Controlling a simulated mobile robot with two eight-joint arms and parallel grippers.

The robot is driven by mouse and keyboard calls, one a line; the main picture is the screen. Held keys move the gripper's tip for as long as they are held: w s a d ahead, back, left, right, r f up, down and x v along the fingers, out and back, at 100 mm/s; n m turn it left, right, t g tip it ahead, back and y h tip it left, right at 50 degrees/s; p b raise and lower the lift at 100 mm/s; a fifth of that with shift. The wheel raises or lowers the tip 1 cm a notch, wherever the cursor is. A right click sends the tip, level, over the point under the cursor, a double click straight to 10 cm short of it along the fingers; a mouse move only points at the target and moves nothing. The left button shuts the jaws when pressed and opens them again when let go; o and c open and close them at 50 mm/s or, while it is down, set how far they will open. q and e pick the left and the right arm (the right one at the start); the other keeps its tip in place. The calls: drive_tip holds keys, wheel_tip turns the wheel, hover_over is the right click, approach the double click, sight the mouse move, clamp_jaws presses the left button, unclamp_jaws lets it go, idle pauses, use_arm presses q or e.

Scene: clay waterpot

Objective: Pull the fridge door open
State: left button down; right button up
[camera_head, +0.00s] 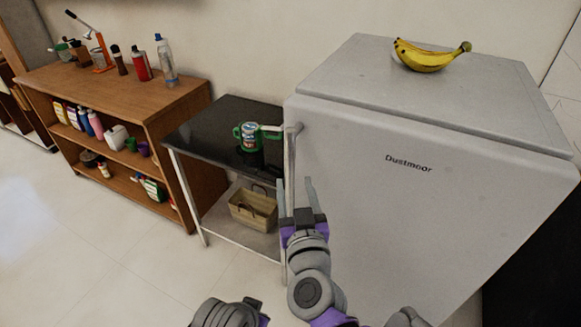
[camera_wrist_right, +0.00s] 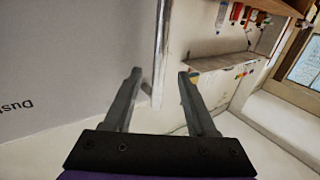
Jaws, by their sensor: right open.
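The grey fridge (camera_head: 400,215) has a closed door marked "Dustmoor". Its long vertical handle (camera_head: 291,160) runs along the door's left edge. My right gripper (camera_head: 296,182) is open in front of the handle's middle, pointing at it. In the right wrist view the handle (camera_wrist_right: 161,45) shows as a pale bar between the two fingertips (camera_wrist_right: 160,73), with a gap on both sides. Whether the fingertips reach around it is hard to tell. The door face (camera_wrist_right: 65,60) fills the left of that view. My left gripper does not show.
A wooden shelf (camera_head: 140,105) is further left. Bananas (camera_head: 425,62) lie on the fridge. The floor (camera_head: 100,255) at front left is clear.

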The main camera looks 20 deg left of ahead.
sight(291, 169)
drive_tip(key=x, duration=0.7)
drive_tip(key=shift+w+f, duration=0.1)
drive_tip(key=shift+w, duration=0.05)
clamp_jaws()
idle(1.2)
